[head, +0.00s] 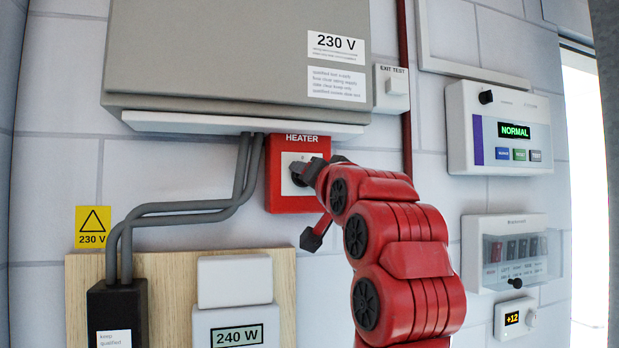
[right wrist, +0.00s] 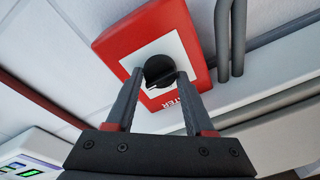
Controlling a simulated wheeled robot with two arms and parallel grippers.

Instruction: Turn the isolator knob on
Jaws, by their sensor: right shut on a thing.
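The isolator is a red wall box (head: 283,199) with a white plate, marked HEATER, in the middle of the head view. Its round black knob (right wrist: 158,68) shows in the right wrist view. My right gripper (head: 303,172) is at the box front and covers most of the knob in the head view. In the right wrist view its two fingers (right wrist: 160,75) lie on either side of the knob, shut on it. My left gripper is not in view.
A grey cabinet (head: 220,60) with a pale lower ledge overhangs just above the isolator. Grey conduits (head: 190,207) run close to its left. A panel reading NORMAL (head: 480,110), a breaker box (head: 475,250) and a small +12 controller (head: 530,312) are on the right wall.

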